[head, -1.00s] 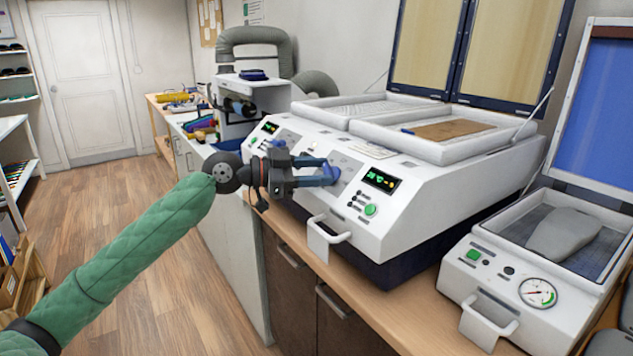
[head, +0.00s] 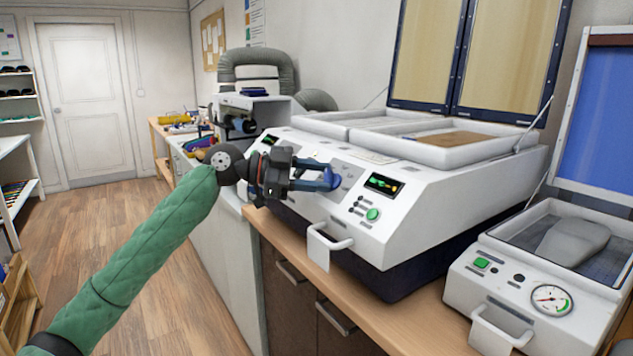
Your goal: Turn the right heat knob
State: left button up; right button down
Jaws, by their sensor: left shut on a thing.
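The white heating machine (head: 420,205) stands on the wooden counter, with two open lids at its back. The right heat knob (head: 330,181) is blue and sits on the sloped front panel, left of the right display (head: 383,184). My left gripper (head: 325,178) reaches in from the left and is shut on this knob, its fingers hiding part of it. The display shows green and orange marks too small to read. The left knob is hidden behind my gripper. My right gripper is not in view.
A green button (head: 373,214) and small dark buttons sit below the display. A white handle (head: 328,242) juts from the machine's front. A smaller press (head: 540,275) with a gauge and a grey insole form (head: 572,242) stands at the right.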

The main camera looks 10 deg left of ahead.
pick_arm(q)
jog(key=shift+r, duration=0.1)
dwell(0.5)
jog(key=o, duration=1)
jog(key=shift+b+v, duration=0.6)
jog(key=shift+v, duration=3.3)
